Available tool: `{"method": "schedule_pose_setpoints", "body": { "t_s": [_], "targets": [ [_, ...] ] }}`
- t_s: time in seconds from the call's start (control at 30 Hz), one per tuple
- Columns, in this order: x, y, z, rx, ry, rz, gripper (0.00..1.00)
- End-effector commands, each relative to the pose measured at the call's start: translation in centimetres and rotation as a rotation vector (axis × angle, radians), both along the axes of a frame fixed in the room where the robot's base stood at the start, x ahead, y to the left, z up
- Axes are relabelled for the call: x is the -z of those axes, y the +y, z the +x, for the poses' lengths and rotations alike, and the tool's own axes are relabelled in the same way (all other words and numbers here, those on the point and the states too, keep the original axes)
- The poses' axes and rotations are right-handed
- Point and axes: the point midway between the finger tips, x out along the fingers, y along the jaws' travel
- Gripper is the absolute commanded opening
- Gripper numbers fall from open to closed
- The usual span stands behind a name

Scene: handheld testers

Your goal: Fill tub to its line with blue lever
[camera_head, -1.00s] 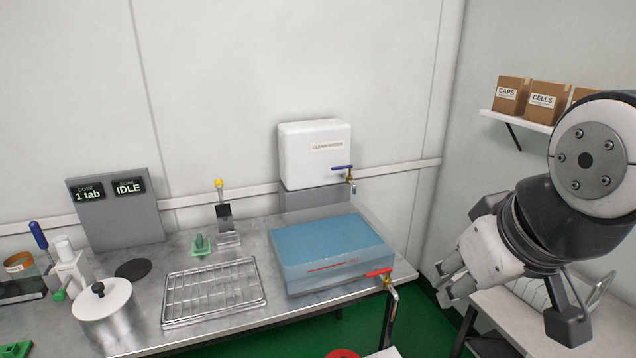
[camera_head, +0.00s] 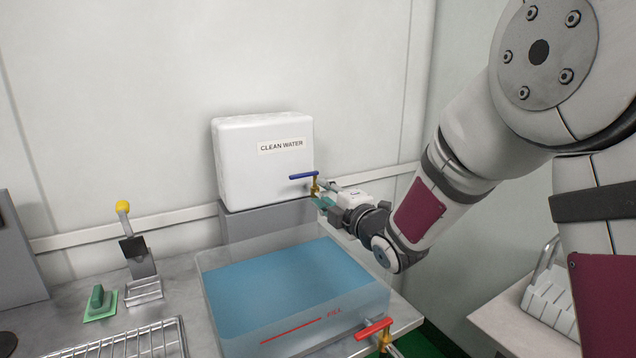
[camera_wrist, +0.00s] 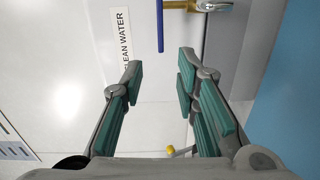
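A blue lever (camera_head: 303,176) sits on a brass tap at the lower right of the white clean water tank (camera_head: 262,160). The lever also shows in the wrist view (camera_wrist: 160,25), just beyond the gap between my fingertips. My gripper (camera_head: 323,202) is close beside the tap; in the wrist view it is open and empty (camera_wrist: 160,68). The clear tub (camera_head: 208,262) stands below the tap, holding blue water (camera_head: 290,283). A red line (camera_head: 290,331) marks its front wall. I cannot tell exactly how the water level compares with the line. No stream is visible.
A red lever (camera_head: 374,328) sits on a tap at the tub's front right. A white rack (camera_head: 548,300) stands on the right table.

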Motion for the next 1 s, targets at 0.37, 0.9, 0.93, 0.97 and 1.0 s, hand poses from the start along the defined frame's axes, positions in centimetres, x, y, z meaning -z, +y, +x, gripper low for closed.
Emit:
{"method": "schedule_pose_setpoints", "body": {
  "t_s": [0.37, 0.9, 0.93, 0.97, 1.0],
  "targets": [
    [0.7, 2.7, 2.6, -0.032, -0.051, -0.013, 0.28],
    [0.8, 8.0, 10.5, -0.031, -0.049, -0.012, 0.28],
    [0.8, 8.2, 10.7, -0.03, -0.048, -0.012, 0.28],
    [0.8, 8.3, 10.9, -0.03, -0.047, -0.013, 0.28],
    [0.7, 8.4, 11.1, -0.03, -0.048, -0.012, 0.28]
  ]
}}
